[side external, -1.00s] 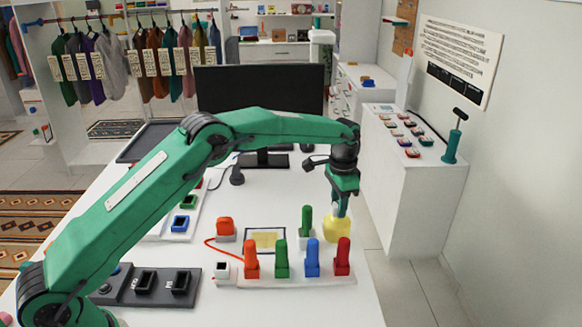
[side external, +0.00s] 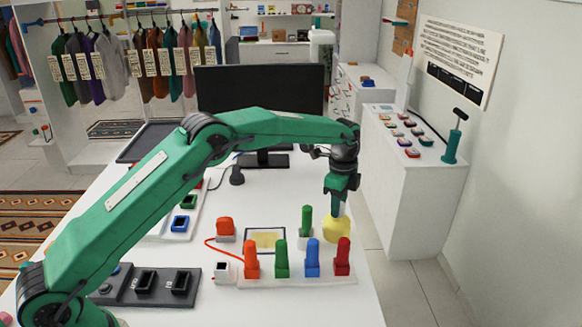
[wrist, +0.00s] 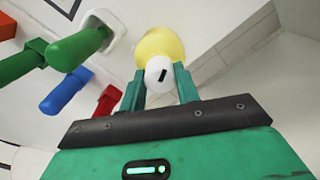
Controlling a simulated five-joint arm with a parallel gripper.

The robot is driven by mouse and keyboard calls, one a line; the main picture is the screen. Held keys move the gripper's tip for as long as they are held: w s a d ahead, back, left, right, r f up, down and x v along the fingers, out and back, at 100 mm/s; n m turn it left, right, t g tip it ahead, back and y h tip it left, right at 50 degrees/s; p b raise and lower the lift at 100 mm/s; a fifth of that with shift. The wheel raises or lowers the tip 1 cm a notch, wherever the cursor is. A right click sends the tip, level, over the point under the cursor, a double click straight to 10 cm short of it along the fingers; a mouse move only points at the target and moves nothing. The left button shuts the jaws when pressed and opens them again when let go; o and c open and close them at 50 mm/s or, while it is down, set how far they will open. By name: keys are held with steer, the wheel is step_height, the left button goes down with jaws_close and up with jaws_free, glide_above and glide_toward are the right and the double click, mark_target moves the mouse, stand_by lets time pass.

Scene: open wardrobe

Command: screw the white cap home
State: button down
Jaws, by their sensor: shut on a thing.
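The white cap (wrist: 159,74) shows in the wrist view as a round top with a black bar mark. It sits over a yellow rounded body (wrist: 160,45), which stands near the right edge of the table in the side view (side external: 336,229). My gripper (wrist: 160,86) has its two green fingers on either side of the cap and is shut on it. In the side view my gripper (side external: 338,208) points down over the yellow body. The cap's lower edge is hidden, so I cannot tell how far down it sits.
Left of the yellow body stands a green peg (side external: 306,221). In front is a white strip (side external: 300,282) with orange, green, blue and red (side external: 343,256) upright pieces. A monitor (side external: 260,92) stands behind. The table's right edge is close to the yellow body.

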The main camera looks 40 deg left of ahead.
steer(key=m, duration=0.4)
steer(key=shift+m, duration=0.4)
steer(key=c, duration=0.7)
jaws_free()
steer(key=shift+r, duration=0.15)
steer(key=shift+r, duration=3.85)
